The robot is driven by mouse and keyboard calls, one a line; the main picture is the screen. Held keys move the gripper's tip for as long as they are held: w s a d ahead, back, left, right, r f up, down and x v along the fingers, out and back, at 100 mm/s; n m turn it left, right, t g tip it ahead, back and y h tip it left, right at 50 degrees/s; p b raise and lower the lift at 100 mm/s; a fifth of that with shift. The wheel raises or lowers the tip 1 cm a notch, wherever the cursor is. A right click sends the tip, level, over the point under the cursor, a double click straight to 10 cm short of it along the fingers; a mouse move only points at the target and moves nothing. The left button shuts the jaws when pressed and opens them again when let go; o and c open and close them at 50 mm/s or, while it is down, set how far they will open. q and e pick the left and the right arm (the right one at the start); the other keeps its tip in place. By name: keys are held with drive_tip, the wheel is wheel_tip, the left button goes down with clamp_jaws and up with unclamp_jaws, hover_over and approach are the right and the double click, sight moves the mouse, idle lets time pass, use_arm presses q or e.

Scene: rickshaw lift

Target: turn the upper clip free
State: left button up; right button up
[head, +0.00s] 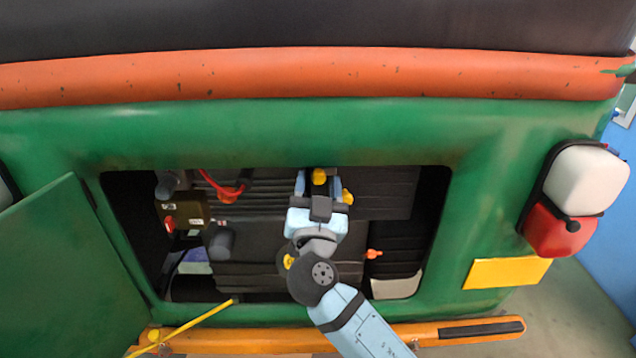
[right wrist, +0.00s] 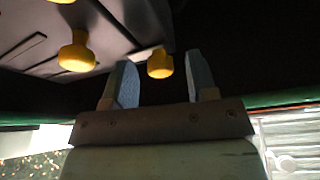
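A small yellow clip (head: 319,176) shows at the top of the open compartment in the head view, between the fingertips of my right gripper (head: 318,181). In the right wrist view a yellow knob (right wrist: 160,64) lies between the two open blue fingers (right wrist: 163,85), with a visible gap to each; whether it is deep enough between them I cannot tell. A second yellow knob (head: 347,197) sits just right of the gripper in the head view. Another yellow knob (right wrist: 77,52) shows left of the fingers in the wrist view. My left gripper is not in view.
The green rear body (head: 300,135) frames the compartment closely around my right arm. A green door (head: 70,255) hangs open at left, with a yellow rod (head: 185,326) below it. An orange-red clip (head: 373,254) sits lower right inside. An orange bumper (head: 440,334) runs below.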

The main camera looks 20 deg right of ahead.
drive_tip(key=c, duration=0.9)
